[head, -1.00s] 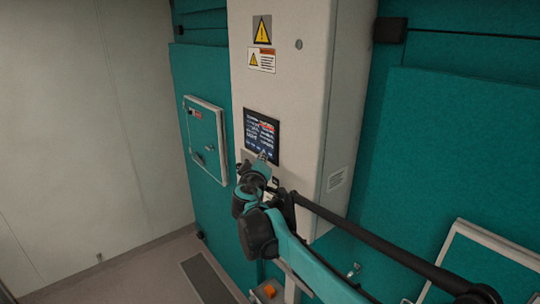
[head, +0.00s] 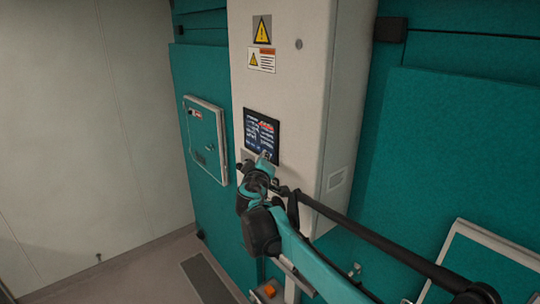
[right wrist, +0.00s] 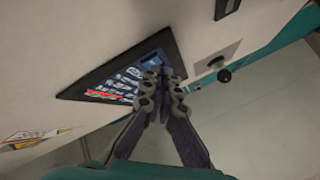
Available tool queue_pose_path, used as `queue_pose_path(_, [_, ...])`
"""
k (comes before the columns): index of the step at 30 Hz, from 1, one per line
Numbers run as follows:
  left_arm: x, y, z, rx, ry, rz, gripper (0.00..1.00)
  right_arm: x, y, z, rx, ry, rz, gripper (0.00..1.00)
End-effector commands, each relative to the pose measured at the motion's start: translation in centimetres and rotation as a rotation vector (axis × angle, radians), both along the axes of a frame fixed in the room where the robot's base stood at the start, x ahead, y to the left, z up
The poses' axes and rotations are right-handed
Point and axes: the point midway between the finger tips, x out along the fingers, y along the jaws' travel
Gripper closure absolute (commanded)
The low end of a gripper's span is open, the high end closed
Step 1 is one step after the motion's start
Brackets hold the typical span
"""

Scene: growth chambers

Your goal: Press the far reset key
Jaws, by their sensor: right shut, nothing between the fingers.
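A dark control panel with a lit screen (head: 262,132) is set in the front of the pale cabinet. My right gripper (head: 265,157) is at the panel's lower edge in the head view and covers part of it. In the right wrist view the shut fingertips (right wrist: 162,75) overlap the near edge of the screen (right wrist: 128,78). I cannot tell whether they touch it. No reset key can be made out; the area behind the gripper is hidden. My left gripper is not in view.
The pale cabinet (head: 285,90) carries warning labels (head: 262,30). A small teal door (head: 205,138) is on the wall at left. A plate with a black knob (right wrist: 222,73) sits beside the panel in the right wrist view. Floor shows at lower left.

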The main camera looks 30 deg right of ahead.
Motion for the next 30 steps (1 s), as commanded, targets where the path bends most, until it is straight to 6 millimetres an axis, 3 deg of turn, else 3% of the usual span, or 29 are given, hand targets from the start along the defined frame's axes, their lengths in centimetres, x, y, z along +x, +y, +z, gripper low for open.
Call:
queue_pose_path(20, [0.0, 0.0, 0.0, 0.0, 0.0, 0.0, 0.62, 0.0, -0.4, 0.0, 0.0, 0.001, -0.001, 1.0])
queue_pose_path(30, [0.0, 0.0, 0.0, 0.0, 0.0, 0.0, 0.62, -0.1, 1.0, 0.0, -0.001, 0.001, 0.0, 1.0])
